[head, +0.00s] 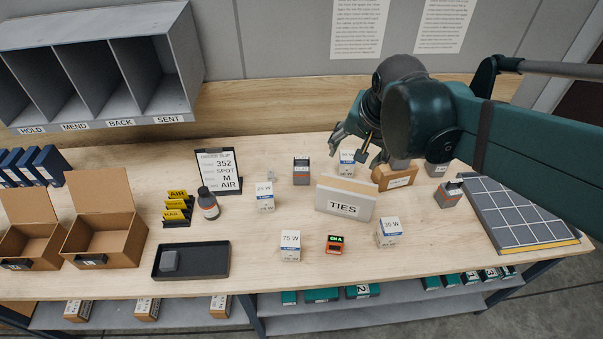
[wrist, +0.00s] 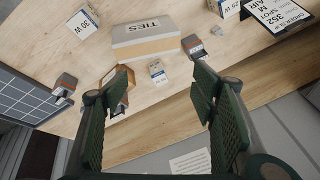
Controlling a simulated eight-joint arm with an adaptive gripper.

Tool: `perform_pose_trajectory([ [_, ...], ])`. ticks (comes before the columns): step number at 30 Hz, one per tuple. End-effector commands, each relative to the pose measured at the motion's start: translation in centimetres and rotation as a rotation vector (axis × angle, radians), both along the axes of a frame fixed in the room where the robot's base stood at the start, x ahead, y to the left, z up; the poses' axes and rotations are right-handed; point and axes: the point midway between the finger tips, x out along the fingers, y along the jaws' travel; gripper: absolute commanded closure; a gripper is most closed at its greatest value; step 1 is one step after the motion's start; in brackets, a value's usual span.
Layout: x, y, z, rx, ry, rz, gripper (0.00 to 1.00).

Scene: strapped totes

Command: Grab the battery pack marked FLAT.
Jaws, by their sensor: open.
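No mark FLAT is legible on anything. Several small dark grey blocks with orange-red parts could be battery packs. One (head: 301,170) stands left of the TIES box and shows in the wrist view (wrist: 194,47). Another (head: 448,193) stands beside the gridded panel, also in the wrist view (wrist: 65,86). A third (head: 437,168) is partly hidden behind my arm. A red-and-black block with a green display (head: 334,244) stands in front of the TIES box. My gripper (head: 358,146) is open and empty above the back of the table; it also shows in the wrist view (wrist: 160,82).
The TIES box (head: 345,205) stands mid-table. A white-and-blue box (head: 347,163) and a brown box (head: 394,178) are near my gripper. Other white boxes (head: 290,245) stand in front. A black tray (head: 215,262), open cartons (head: 103,233) and the gridded panel (head: 515,212) occupy the sides.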

Motion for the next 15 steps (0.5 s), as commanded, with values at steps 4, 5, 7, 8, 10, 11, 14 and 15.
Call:
perform_pose_trajectory([
  [4,2.1,0.7,-0.7,0.032,0.031,-0.069,0.43],
  [5,2.5,0.8,-0.8,0.038,0.038,-0.085,0.43],
  [7,3.4,1.1,-1.2,0.053,0.054,-0.119,0.43],
  [8,3.8,1.3,-1.4,0.058,0.06,-0.133,0.43],
  [10,4.7,1.6,-1.8,0.073,0.075,-0.169,0.43],
  [11,5.1,1.7,-2.0,0.078,0.081,-0.183,0.43],
  [14,6.4,2.2,-2.7,0.096,0.103,-0.234,0.43],
  [15,7.0,2.4,-3.0,0.102,0.111,-0.254,0.43],
])
